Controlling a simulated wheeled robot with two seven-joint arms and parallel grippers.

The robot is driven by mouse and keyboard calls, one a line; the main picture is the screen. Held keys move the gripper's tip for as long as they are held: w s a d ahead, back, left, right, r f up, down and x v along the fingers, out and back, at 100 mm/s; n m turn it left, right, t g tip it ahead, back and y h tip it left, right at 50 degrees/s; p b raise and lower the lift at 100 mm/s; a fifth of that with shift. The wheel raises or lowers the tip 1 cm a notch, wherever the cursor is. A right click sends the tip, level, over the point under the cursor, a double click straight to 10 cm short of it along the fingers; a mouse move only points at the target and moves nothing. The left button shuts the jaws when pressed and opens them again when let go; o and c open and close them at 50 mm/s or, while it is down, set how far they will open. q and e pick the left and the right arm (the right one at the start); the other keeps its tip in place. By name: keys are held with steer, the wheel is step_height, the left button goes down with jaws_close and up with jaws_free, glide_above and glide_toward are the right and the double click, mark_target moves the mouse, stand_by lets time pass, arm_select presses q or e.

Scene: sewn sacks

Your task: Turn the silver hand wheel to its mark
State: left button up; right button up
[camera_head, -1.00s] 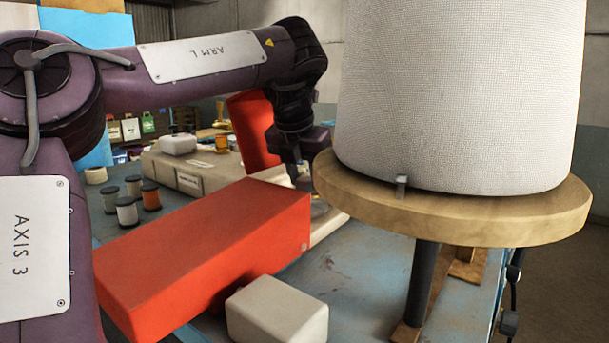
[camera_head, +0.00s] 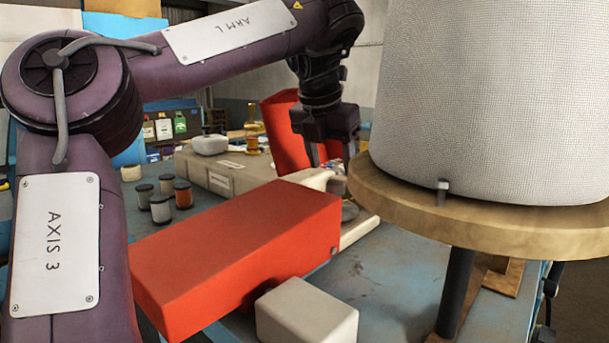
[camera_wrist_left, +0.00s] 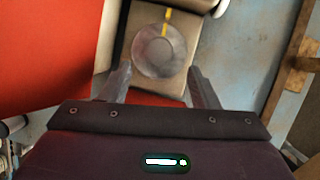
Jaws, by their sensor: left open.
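The silver hand wheel (camera_wrist_left: 150,62) is a round, shiny disc with a raised hub in the left wrist view. A yellow stripe (camera_wrist_left: 167,20) lies at its far edge; I cannot tell how much is on the wheel and how much on the base. In the head view only a grey part of the wheel (camera_head: 349,211) shows low behind the red machine arm. My left gripper (camera_head: 332,158) is open and points down above the wheel. In the left wrist view its fingers (camera_wrist_left: 160,78) stand apart, one on each side of the wheel's near part. They appear clear of it.
A long red housing (camera_head: 235,250) lies close left of the wheel. A large white cone (camera_head: 500,90) on a round wooden disc (camera_head: 470,222) stands right. A pale block (camera_head: 308,312) is in front. Several thread spools (camera_head: 160,208) stand left. Some blue tabletop (camera_head: 400,270) is bare.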

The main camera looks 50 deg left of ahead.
arm_select(q)
steer(key=s+d, duration=0.1)
steer(key=s, duration=0.2)
steer(key=s+d, duration=0.1)
steer(key=s, duration=0.2)
steer(key=s+d, duration=0.1)
steer(key=s, duration=0.3)
steer(key=shift+s+d, duration=0.1)
steer(key=shift+d, duration=0.3)
steer(key=shift+s, duration=0.15)
steer(key=shift+f, duration=0.1)
